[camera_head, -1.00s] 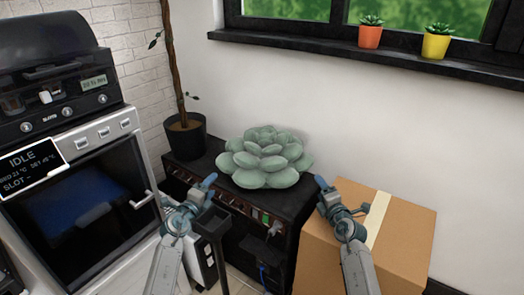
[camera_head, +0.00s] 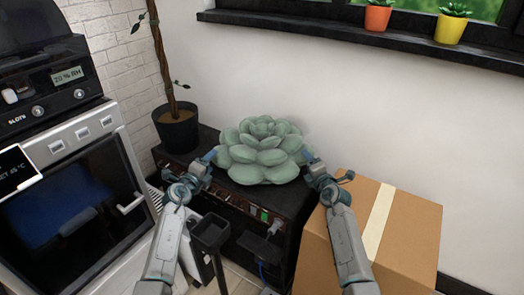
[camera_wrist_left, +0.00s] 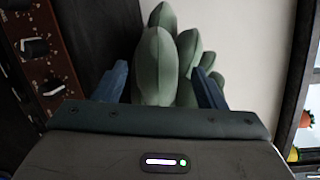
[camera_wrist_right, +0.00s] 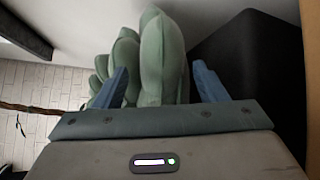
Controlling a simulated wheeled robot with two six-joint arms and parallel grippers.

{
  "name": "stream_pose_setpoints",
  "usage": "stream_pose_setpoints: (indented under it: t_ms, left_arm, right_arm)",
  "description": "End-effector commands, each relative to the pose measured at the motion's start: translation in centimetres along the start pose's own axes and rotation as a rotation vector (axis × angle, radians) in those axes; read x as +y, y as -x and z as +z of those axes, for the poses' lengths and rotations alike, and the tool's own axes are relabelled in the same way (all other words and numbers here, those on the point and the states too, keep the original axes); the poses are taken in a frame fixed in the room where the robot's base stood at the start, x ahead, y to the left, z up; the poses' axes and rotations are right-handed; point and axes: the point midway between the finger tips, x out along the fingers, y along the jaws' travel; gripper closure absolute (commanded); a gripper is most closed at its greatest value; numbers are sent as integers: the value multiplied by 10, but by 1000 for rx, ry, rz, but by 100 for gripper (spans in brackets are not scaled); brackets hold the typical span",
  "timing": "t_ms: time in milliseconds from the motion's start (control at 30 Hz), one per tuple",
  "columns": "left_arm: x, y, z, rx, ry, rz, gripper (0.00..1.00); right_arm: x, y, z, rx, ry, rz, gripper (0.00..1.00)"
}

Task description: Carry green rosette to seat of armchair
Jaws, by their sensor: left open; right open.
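The green rosette (camera_head: 260,150), a large succulent shape with thick leaves, sits on top of a black cabinet (camera_head: 285,207) with a panel of sockets and knobs. My left gripper (camera_head: 208,158) is open at the rosette's left side. In the left wrist view the rosette's leaves (camera_wrist_left: 160,65) show between the blue fingers. My right gripper (camera_head: 312,160) is open at its right side. In the right wrist view the leaves (camera_wrist_right: 152,60) lie between and beside the fingers. I cannot tell whether any finger touches the leaves. No armchair is in view.
A potted plant (camera_head: 176,130) stands behind left on the cabinet. A cardboard box (camera_head: 405,230) stands close on the right. An oven-like machine (camera_head: 75,170) is on the left. An orange pot (camera_head: 377,18) and a yellow pot (camera_head: 450,29) stand on the windowsill (camera_head: 400,50).

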Motion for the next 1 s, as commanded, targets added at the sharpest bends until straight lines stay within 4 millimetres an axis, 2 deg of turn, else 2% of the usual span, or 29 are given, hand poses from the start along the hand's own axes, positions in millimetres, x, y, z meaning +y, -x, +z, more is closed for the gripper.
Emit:
stream_pose_setpoints:
  t_ms: [100,400,633,1000]
  left_arm:
    - [-1,-21,1,0,2,-1,36]
    - [0,-59,0,1,2,0,36]
    - [0,-73,0,0,1,0,36]
    - [0,-76,0,-1,-1,0,36]
  right_arm:
    - [1,-21,0,0,-1,0,35]
    - [1,-60,0,1,-3,2,35]
    - [0,-73,0,0,-2,1,35]
    - [0,-76,0,-1,-1,1,35]
